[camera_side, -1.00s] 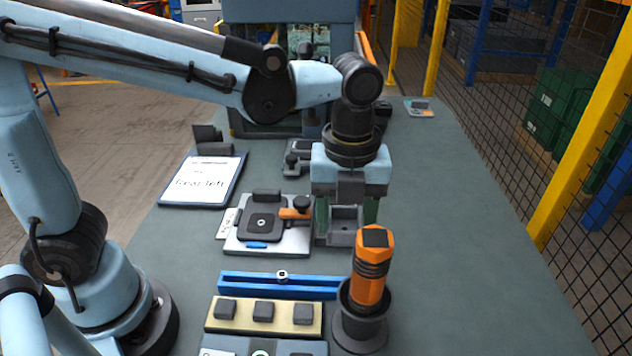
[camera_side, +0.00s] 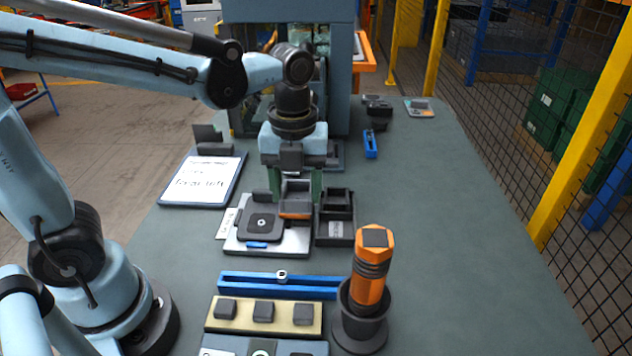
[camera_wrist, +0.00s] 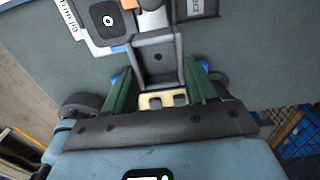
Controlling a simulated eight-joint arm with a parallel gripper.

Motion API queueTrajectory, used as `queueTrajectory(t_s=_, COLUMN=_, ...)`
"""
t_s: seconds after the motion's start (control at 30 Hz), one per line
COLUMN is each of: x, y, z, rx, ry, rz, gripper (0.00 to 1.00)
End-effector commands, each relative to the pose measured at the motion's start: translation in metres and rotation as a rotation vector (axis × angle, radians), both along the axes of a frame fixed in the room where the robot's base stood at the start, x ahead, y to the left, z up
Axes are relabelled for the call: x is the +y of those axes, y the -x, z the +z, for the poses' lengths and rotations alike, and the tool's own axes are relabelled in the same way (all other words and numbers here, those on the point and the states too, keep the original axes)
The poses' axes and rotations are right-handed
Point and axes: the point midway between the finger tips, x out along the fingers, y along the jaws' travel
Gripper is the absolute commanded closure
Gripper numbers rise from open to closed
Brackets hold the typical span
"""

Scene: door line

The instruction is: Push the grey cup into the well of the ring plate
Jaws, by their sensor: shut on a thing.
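My gripper (camera_side: 293,190) is shut on a small grey square open-topped cup (camera_side: 297,187); in the wrist view the cup (camera_wrist: 157,58) is upright between the green fingers. It is behind the orange clamp (camera_side: 295,208); whether it touches anything below is hidden. A pale metal plate (camera_side: 290,243) carries a dark square pad (camera_side: 261,224) with a small light ring mark; this seems to be the ring plate. The pad (camera_wrist: 108,20) is left of the cup in the wrist view. I cannot make out a well.
A dark compartment tray (camera_side: 335,230) stands just right of the plate. In front are a blue rail (camera_side: 275,284), a cream block strip (camera_side: 263,315) and an orange tool (camera_side: 370,270) in a dark holder. A sign board (camera_side: 203,183) lies left.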

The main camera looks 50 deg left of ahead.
Motion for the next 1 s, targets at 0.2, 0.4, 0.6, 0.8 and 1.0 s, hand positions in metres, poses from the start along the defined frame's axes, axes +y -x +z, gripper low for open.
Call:
queueTrajectory(t_s=0.2, x=0.059, y=0.019, z=-0.007, rx=0.0, ry=0.0, rz=0.007, gripper=0.8)
queueTrajectory(t_s=0.4, x=0.08, y=0.029, z=-0.011, rx=0.0, ry=0.0, rz=0.001, gripper=0.8)
queueTrajectory(t_s=0.6, x=0.083, y=0.03, z=-0.02, rx=0.0, ry=0.0, rz=-0.003, gripper=0.8)
queueTrajectory(t_s=0.8, x=0.082, y=0.03, z=-0.039, rx=0.0, ry=0.0, rz=-0.002, gripper=0.8)
queueTrajectory(t_s=1.0, x=0.082, y=0.03, z=-0.057, rx=0.0, ry=0.0, rz=-0.002, gripper=0.8)
